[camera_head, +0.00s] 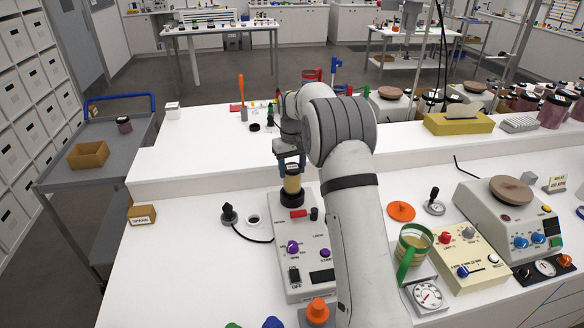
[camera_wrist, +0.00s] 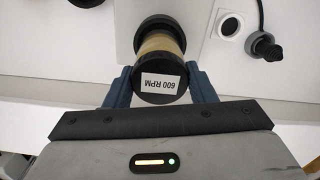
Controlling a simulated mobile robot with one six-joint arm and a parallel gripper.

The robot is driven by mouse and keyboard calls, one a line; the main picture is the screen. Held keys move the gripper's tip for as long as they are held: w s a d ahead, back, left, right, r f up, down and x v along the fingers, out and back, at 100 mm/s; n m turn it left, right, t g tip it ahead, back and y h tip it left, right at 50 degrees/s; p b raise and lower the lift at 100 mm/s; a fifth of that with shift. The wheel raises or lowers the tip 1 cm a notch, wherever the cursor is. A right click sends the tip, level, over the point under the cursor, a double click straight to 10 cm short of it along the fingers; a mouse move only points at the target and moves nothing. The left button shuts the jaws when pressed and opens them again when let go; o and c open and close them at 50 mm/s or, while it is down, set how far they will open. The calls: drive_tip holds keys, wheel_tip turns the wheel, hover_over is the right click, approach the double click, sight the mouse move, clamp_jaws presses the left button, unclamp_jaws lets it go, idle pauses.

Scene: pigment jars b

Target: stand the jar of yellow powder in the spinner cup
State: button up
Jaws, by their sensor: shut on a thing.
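The jar of yellow powder (camera_head: 292,183) is upright in my gripper (camera_head: 290,168), above the back end of a pale control box (camera_head: 322,262) with purple knobs. The fingers are shut on the jar. The yellow body (camera_wrist: 161,42) meets a black round part, which looks like the spinner cup (camera_wrist: 160,24), at its far end. I cannot tell whether the jar stands in the cup or is just above it.
A red block (camera_head: 298,213) and a small dark knob (camera_head: 314,213) sit close in front of the jar. A raised white shelf (camera_head: 215,160) runs behind. The counter at left is mostly clear.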

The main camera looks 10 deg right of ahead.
drive_tip(key=shift+f+b, duration=1.2)
drive_tip(key=shift+f, duration=0.95)
drive_tip(key=o, duration=1.4)
drive_tip(key=shift+c, duration=0.2)
wheel_tip(320, 180, up, 8)
drive_tip(key=shift+f+b, duration=0.15)
drive_tip(key=shift+b, duration=0.6)
